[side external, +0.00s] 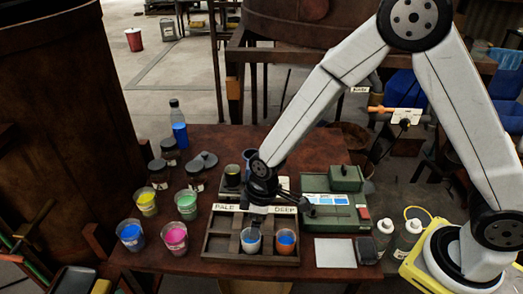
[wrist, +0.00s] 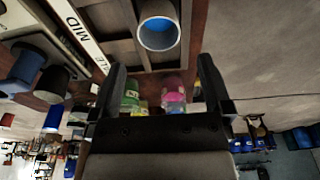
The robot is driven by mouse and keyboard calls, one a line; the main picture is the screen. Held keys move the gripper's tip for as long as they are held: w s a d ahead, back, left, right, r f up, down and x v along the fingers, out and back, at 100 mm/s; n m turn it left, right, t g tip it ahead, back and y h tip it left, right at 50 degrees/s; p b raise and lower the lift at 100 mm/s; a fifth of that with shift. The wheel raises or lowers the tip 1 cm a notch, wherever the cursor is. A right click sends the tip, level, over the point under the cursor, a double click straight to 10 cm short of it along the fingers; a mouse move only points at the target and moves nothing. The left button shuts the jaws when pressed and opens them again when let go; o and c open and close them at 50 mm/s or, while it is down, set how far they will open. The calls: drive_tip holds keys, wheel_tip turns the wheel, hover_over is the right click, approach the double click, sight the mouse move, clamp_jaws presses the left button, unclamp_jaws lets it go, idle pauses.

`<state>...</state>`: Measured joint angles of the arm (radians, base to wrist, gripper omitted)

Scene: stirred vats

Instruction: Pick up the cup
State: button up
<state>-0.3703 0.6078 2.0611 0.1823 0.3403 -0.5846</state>
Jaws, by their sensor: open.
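A cup with blue liquid (side external: 251,243) stands in the wooden tray (side external: 218,246), in the middle part. A second cup with darker blue liquid (side external: 286,243) stands to its right in the tray. My gripper (side external: 258,216) is above the tray, close behind the middle cup. In the wrist view my gripper (wrist: 161,88) is open, with nothing between its two black fingers. A cup with blue liquid (wrist: 158,40) shows there beyond the fingertips, apart from them. I cannot tell how far the fingers are above the cup.
Cups of yellow (side external: 147,204), green (side external: 186,206), pink (side external: 174,238) and blue liquid (side external: 131,236) stand left of the tray. Dark-lidded jars and a bottle (side external: 179,128) stand behind them. A green device (side external: 330,211) and a pale plate (side external: 335,253) are right.

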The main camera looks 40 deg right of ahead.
drive_tip(key=shift+w+a+f, duration=0.1)
drive_tip(key=shift+f, duration=1.05)
drive_tip(key=shift+f, duration=0.1)
hover_over(251, 242)
drive_tip(key=s+a, duration=0.1)
drive_tip(key=shift+s+f, duration=0.15)
drive_tip(key=shift+f, duration=2.3)
drive_tip(key=c, duration=1.2)
